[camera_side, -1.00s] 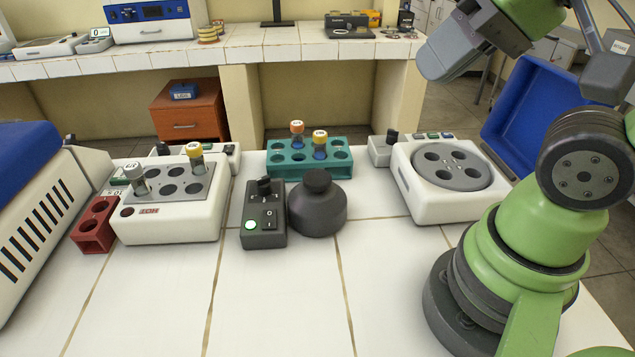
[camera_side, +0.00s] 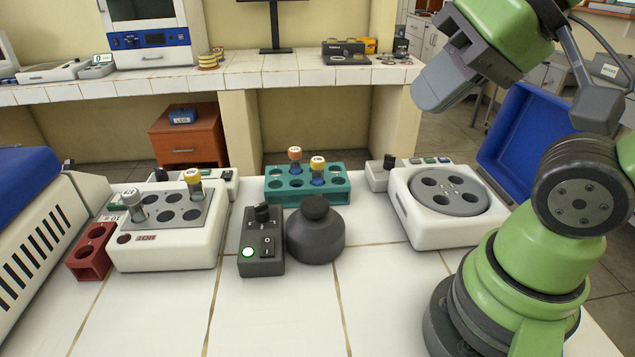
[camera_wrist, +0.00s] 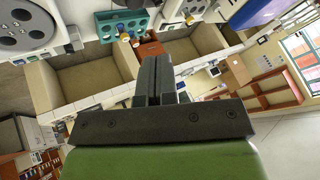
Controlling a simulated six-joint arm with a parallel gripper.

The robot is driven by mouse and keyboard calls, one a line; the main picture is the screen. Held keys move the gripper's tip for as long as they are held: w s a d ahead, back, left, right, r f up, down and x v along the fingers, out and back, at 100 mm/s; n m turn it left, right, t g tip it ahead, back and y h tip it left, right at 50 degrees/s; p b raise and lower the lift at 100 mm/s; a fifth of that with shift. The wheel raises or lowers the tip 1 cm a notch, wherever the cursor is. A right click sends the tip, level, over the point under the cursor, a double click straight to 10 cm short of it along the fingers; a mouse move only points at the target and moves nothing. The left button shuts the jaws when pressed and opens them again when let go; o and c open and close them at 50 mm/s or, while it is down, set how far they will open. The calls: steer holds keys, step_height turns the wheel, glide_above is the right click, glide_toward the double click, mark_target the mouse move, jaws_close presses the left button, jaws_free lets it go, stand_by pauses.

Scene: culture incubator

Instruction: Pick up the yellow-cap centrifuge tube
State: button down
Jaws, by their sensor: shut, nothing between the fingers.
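Two yellow-cap tubes show in the side view. One yellow-cap tube (camera_side: 193,184) stands upright in the grey-topped block of the white device at the left. The other yellow-cap tube (camera_side: 318,170) stands in the teal rack (camera_side: 307,196), right of an orange-cap tube (camera_side: 295,159). My gripper (camera_side: 430,95) is high at the upper right, well away from both tubes. In the wrist view my gripper's fingers (camera_wrist: 158,62) are together with nothing between them. The teal rack (camera_wrist: 104,27) shows there beyond the fingers, up and to the left.
A white-cap tube (camera_side: 132,204) shares the left device (camera_side: 165,256). A red rack (camera_side: 90,256) stands beside it. A dark switch box (camera_side: 262,250) and dark round bottle (camera_side: 315,236) stand before the teal rack. A white centrifuge-like device (camera_side: 445,232) stands right. The front tiles are clear.

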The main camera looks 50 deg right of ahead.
steer(key=c, duration=1.8)
jaws_free()
steer(key=shift+c, duration=0.2)
steer(key=o, duration=1.1)
